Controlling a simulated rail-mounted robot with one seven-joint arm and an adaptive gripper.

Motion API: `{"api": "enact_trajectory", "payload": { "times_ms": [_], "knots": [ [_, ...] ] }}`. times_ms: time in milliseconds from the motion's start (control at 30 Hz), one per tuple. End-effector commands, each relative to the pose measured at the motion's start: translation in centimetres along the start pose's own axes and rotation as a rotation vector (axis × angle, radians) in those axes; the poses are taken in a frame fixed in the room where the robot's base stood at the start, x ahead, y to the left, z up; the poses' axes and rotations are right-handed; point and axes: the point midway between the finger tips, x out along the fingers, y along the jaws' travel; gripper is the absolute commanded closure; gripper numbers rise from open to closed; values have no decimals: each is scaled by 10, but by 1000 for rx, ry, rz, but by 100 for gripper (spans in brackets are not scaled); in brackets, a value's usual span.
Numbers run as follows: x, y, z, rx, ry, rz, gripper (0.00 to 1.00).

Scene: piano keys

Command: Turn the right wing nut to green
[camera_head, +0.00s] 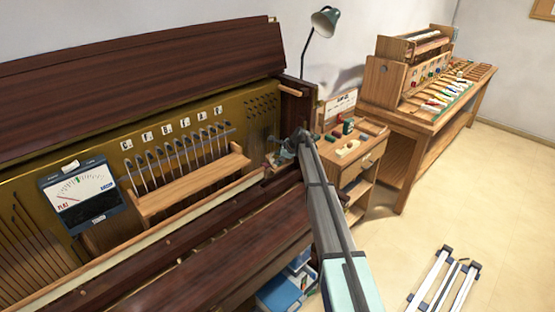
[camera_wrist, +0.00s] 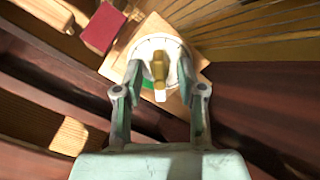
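In the wrist view, a brass wing nut (camera_wrist: 159,68) sits at the centre of a round white dial (camera_wrist: 152,44) on a wooden block (camera_wrist: 118,62). A short white pointer (camera_wrist: 160,95) shows at the nut's near end. My gripper (camera_wrist: 160,75) is open, with one finger on each side of the nut and gaps visible beside it. In the head view, my gripper (camera_head: 283,152) is at the right end of the piano's inside; the nut cannot be made out there.
A meter (camera_head: 82,197) with a red and green scale stands at the left. A wooden rack (camera_head: 190,185) with several metal rods is beside it. In the wrist view, a red block (camera_wrist: 103,28) lies close to the dial, and strings (camera_wrist: 240,20) run at upper right.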

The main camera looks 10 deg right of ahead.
Motion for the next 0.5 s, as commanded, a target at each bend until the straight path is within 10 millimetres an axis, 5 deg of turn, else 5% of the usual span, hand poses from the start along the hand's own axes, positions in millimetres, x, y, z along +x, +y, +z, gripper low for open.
{"api": "enact_trajectory", "payload": {
  "times_ms": [500],
  "knots": [
    [0,0,0,0,0,0,60]
  ]
}}
